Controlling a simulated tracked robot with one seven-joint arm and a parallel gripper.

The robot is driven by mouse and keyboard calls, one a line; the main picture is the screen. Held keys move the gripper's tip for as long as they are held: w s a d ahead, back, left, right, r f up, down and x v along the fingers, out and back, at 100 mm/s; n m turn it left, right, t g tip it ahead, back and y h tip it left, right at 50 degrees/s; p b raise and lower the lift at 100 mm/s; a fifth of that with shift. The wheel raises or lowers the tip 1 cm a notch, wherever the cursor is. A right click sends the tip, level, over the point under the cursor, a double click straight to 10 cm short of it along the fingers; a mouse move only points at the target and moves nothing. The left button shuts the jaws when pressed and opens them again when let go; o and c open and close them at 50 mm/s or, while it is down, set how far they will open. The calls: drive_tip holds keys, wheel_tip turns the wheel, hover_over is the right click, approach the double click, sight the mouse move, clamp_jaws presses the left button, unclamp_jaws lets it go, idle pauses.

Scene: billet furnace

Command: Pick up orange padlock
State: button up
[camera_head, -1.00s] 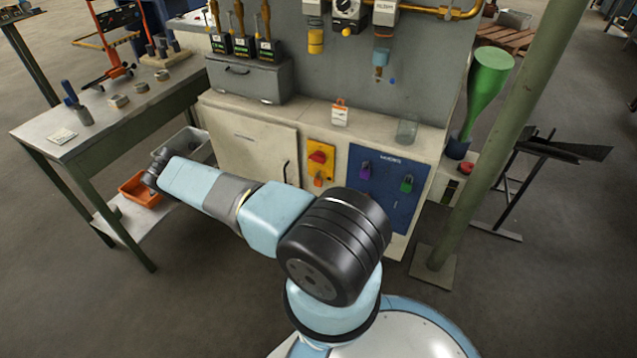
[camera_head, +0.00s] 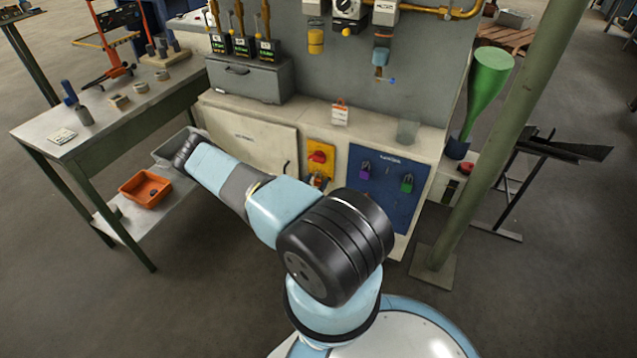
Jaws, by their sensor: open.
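The orange padlock (camera_head: 318,181) is a small shape low on the yellow panel (camera_head: 328,151), under a red rotary switch (camera_head: 318,157). It is partly blurred against dark detail around it. The panel is on the front of the cream cabinet. My gripper (camera_head: 185,148) is the dark end of my arm at the left, over the grey bin by the workbench. It is open, though its fingers are hard to make out. It is well left of the padlock and apart from it.
A blue board (camera_head: 388,185) with a purple padlock (camera_head: 365,167) and a green padlock (camera_head: 407,182) is right of the yellow panel. An orange bin (camera_head: 146,188) and a grey bin (camera_head: 165,152) sit on the workbench's lower shelf. A green post (camera_head: 490,150) stands right.

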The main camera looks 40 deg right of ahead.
drive_tip(key=shift+d, duration=0.1)
drive_tip(key=shift+c, duration=0.3)
drive_tip(key=c, duration=1.1)
